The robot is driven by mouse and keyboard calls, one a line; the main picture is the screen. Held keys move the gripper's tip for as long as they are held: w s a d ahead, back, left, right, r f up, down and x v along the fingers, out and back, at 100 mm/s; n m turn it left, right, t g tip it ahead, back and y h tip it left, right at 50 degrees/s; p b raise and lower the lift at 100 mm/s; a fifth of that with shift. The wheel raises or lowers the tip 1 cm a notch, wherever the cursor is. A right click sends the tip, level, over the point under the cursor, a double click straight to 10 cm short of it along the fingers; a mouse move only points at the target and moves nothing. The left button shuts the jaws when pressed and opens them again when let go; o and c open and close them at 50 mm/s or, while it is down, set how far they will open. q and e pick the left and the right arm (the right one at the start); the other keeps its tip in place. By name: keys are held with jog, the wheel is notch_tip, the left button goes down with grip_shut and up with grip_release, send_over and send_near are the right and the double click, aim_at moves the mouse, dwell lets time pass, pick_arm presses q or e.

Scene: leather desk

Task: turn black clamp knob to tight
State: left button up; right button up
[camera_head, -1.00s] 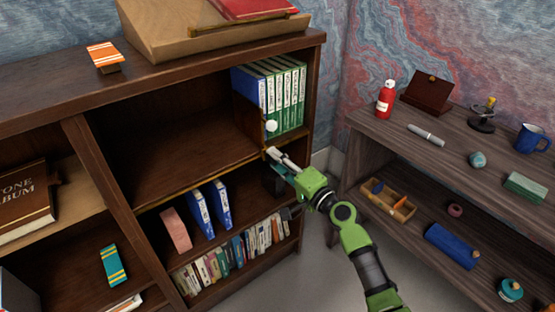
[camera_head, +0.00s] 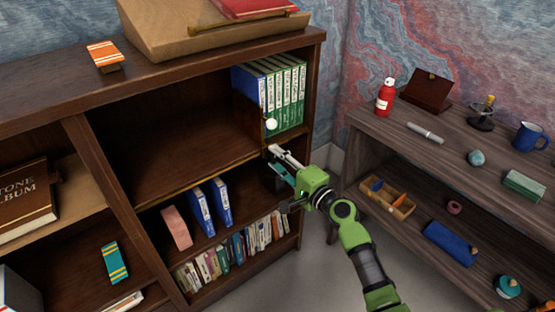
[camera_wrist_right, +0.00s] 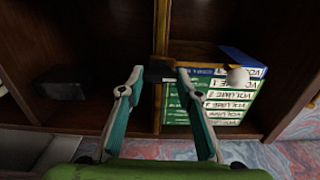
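My right gripper (camera_head: 277,160) is in front of the bookcase's middle shelf edge, left of its right side wall. In the right wrist view its two teal fingers (camera_wrist_right: 158,72) stand wide apart. A small black block (camera_wrist_right: 162,69), which looks like the clamp, sits on the shelf edge between and beyond the fingertips. I cannot tell whether the fingers touch it. The knob's own shape and setting are too dark to tell. In the head view the gripper hides this spot. A white ball (camera_head: 271,124) shows above the gripper, also in the wrist view (camera_wrist_right: 237,77). My left gripper is not in view.
Blue and green binders (camera_head: 275,98) stand just above the gripper. Small books (camera_head: 235,252) line the shelf below. A grey-brown side table (camera_head: 455,150) with a red bottle (camera_head: 385,97) and a compartment box (camera_head: 387,199) stands at the right. The middle shelf's left part is empty.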

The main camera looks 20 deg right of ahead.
jog(key=o, duration=0.4)
jog(key=shift+c, duration=0.2)
jog(key=v, duration=1.2)
